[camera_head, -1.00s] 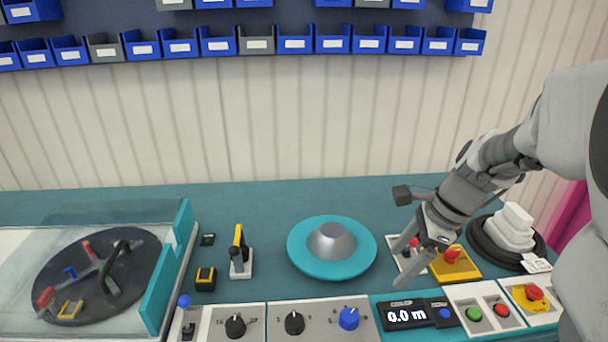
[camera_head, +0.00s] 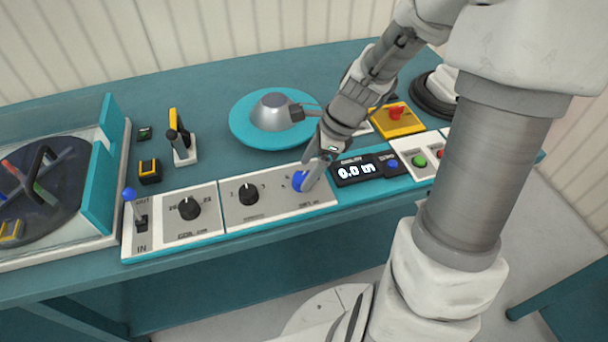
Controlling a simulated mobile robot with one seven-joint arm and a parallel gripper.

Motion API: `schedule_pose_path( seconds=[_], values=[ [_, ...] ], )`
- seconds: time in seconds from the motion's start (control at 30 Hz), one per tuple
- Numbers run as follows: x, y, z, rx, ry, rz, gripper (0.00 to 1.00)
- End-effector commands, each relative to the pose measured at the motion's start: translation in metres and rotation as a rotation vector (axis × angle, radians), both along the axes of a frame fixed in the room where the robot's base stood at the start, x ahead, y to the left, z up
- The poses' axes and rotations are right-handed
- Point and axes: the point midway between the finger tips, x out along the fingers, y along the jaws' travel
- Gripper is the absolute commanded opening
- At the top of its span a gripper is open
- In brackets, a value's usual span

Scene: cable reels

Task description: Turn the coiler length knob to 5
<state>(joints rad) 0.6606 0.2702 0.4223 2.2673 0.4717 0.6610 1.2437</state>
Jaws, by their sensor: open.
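A blue knob (camera_head: 298,182) sits at the right end of the white control panel on the bench's front edge, with a dial scale too small to read. My gripper (camera_head: 308,180) is open, pointing down at this knob, with its fingers at or just beside it. A finger covers the knob's right side, and I cannot tell whether they touch. Two black knobs stand to the left, a middle one (camera_head: 248,194) and one above a label beginning "COIL" (camera_head: 189,208). Which label says length is not readable. The display (camera_head: 357,170) reads 0.0 m.
A teal disc with a grey cone (camera_head: 270,112) lies behind the panel. A blue-tipped lever (camera_head: 130,196) stands at the panel's left end. Green button (camera_head: 419,161) and yellow box with red knob (camera_head: 397,119) are to the right. A clear-covered reel (camera_head: 45,185) is at far left.

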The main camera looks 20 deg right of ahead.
Motion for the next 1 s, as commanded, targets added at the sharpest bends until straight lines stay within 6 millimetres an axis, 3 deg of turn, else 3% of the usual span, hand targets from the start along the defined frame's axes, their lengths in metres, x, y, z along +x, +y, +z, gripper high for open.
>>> schedule_pose_path(
  seconds=[0.2,0.5,0.93,1.0],
  values=[
    [0.002,0.008,-0.019,0.000,0.001,0.000,0.80],
    [0.002,0.008,-0.020,0.000,0.000,0.000,0.80],
    [0.003,0.008,-0.020,0.000,0.000,0.000,0.05],
    [0.003,0.008,-0.020,0.000,0.000,0.000,0.00]
  ],
)
